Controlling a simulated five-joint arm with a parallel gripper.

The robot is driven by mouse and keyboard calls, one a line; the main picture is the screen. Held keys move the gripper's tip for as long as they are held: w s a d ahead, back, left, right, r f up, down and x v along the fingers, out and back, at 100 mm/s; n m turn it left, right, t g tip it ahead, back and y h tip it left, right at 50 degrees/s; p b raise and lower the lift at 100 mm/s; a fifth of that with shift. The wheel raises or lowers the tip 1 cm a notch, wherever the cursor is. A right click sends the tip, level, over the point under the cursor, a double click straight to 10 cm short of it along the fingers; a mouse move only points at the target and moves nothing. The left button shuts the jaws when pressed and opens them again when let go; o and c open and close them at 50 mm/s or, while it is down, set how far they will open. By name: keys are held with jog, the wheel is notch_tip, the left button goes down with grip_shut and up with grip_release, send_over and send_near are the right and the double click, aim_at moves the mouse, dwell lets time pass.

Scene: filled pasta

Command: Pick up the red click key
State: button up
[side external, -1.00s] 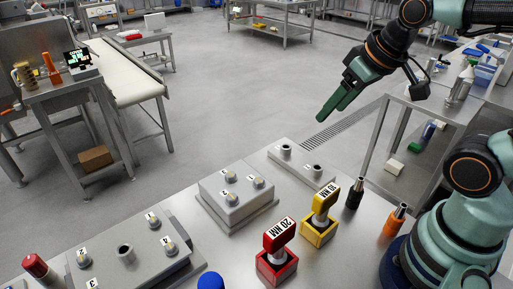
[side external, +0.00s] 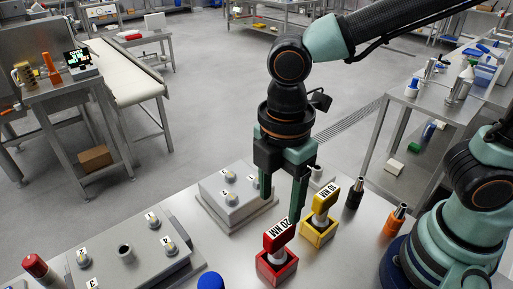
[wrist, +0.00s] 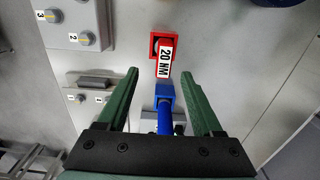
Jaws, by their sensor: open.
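The red click key (side external: 275,241) has a white "20 NM" label and stands in a square red holder (side external: 277,272) on the metal table. It also shows in the wrist view (wrist: 165,44), just beyond my fingertips. My gripper (side external: 281,206) points down, open and empty, behind and above the red key. In the side view its nearer fingertip overlaps the key's top end; I cannot tell whether they touch. In the wrist view the two green fingers (wrist: 160,74) stand apart on either side of the label's lower end.
A yellow "10 NM" key (side external: 325,198) in a yellow holder stands close on the right. A grey numbered block (side external: 238,200) lies behind left. A blue block with a rod (wrist: 165,92) shows between my fingers in the wrist view. Black (side external: 355,194) and orange (side external: 395,221) tools stand farther right.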

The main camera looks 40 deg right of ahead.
aim_at(281, 227)
notch_tip(281, 227, down, 6)
jog(key=shift+r, duration=0.1)
jog(key=f, duration=0.4)
jog(key=shift+s, duration=0.4)
jog(key=shift+f, duration=0.65)
grip_shut()
